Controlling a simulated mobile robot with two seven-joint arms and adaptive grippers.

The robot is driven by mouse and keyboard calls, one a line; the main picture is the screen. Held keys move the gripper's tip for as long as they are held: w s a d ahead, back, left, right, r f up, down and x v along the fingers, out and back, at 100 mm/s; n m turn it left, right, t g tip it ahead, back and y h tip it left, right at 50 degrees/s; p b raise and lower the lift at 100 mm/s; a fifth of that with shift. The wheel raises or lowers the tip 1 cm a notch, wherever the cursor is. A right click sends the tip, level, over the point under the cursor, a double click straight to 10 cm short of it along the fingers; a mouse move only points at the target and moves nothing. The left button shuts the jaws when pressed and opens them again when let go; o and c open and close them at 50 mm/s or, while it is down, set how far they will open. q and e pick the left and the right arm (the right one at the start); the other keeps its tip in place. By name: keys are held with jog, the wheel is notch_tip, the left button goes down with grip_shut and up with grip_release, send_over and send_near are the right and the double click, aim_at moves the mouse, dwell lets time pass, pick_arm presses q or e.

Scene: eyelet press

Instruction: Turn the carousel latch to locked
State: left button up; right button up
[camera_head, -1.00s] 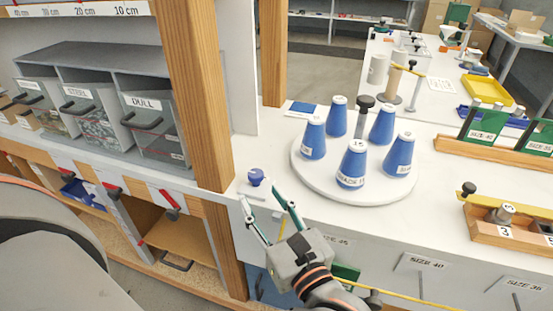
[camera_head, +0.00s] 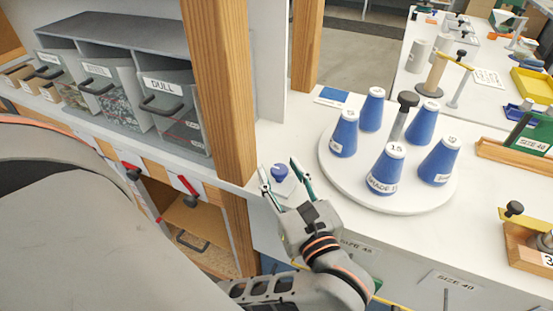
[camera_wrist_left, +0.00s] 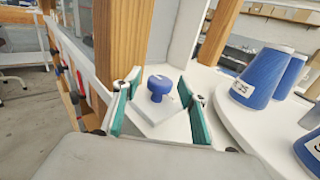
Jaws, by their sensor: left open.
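The carousel latch shows as a small blue knob (camera_head: 279,173) on a white plate at the counter's left front edge. It also shows in the left wrist view (camera_wrist_left: 158,88), upright on its white plate (camera_wrist_left: 160,118). My left gripper (camera_head: 281,177) is open, its teal-padded fingers on either side of the knob. In the left wrist view the fingers (camera_wrist_left: 160,108) stand left and right of the knob with gaps on both sides. The white round carousel (camera_head: 335,182) with several blue cones stands just right of the latch. My right gripper is not in view.
A wooden post (camera_head: 222,90) rises close to the left of the latch. A grey bin rack (camera_head: 115,35) stands beyond it. A black-topped post (camera_head: 402,110) rises amid the cones. A blue card (camera_head: 333,95) lies behind the carousel.

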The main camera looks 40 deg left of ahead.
pick_arm(q)
jog(key=shift+w+a, duration=0.25)
jog(key=shift+a, duration=0.2)
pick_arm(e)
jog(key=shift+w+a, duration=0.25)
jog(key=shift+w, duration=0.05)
pick_arm(q)
jog(key=shift+d, duration=0.1)
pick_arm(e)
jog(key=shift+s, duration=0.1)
pick_arm(q)
jog(key=c, duration=1.1)
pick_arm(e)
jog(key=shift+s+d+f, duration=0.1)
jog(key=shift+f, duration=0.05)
